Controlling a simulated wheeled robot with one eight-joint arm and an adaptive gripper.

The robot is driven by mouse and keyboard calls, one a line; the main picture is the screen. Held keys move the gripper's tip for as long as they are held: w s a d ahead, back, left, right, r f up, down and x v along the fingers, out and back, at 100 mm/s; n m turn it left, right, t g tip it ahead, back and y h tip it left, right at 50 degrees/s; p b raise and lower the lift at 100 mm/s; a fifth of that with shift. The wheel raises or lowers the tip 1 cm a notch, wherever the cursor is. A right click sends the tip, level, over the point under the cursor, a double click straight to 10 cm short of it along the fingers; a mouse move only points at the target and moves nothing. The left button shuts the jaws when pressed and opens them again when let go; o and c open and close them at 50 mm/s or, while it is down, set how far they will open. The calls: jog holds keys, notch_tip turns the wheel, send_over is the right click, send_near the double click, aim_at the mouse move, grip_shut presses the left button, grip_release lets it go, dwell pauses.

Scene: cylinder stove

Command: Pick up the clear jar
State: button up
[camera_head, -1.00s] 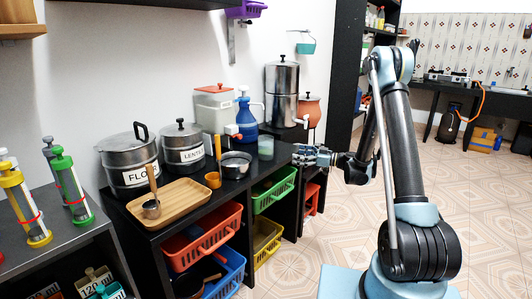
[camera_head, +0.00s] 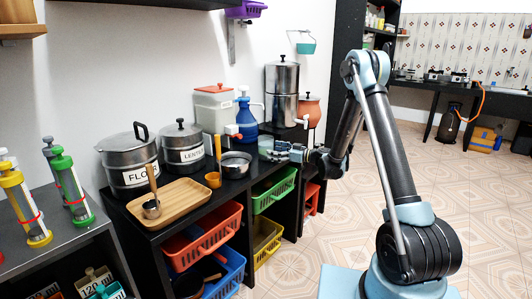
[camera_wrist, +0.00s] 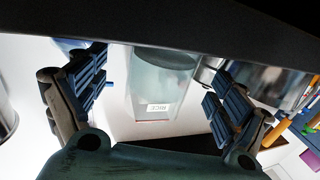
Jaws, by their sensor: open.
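The clear jar (camera_wrist: 150,88) shows in the wrist view between my two open fingers, with a gap to each finger. It is see-through and carries a small white label. In the head view the jar (camera_head: 265,143) stands on the black counter and its lower part is hidden by my gripper. My gripper (camera_head: 276,153) is open at the counter's right part, with its fingers at the jar. In the wrist view my gripper (camera_wrist: 155,92) shows blue ribbed pads on both sides, with nothing clamped between them.
A metal pan (camera_head: 236,164) stands just left of the jar. A blue jug (camera_head: 246,122) and tall steel cylinder (camera_head: 283,95) stand behind. The black counter (camera_head: 150,240) also holds a wooden tray (camera_head: 185,197) and two lidded pots.

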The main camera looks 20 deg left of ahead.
aim_at(266, 149)
jog(key=a, duration=0.4)
jog(key=shift+w+a, duration=0.15)
jog(key=shift+w, duration=0.05)
jog(key=c, duration=1.5)
jog(key=shift+r, duration=0.1)
notch_tip(266, 149, up, 10)
jog(key=o, duration=0.9)
jog(key=c, duration=0.6)
jog(key=s, duration=0.7)
jog(key=s+r, duration=0.1)
jog(key=s, duration=0.3)
jog(key=shift+s+a, duration=0.2)
jog(key=shift+s, duration=0.15)
jog(key=shift+c, duration=0.2)
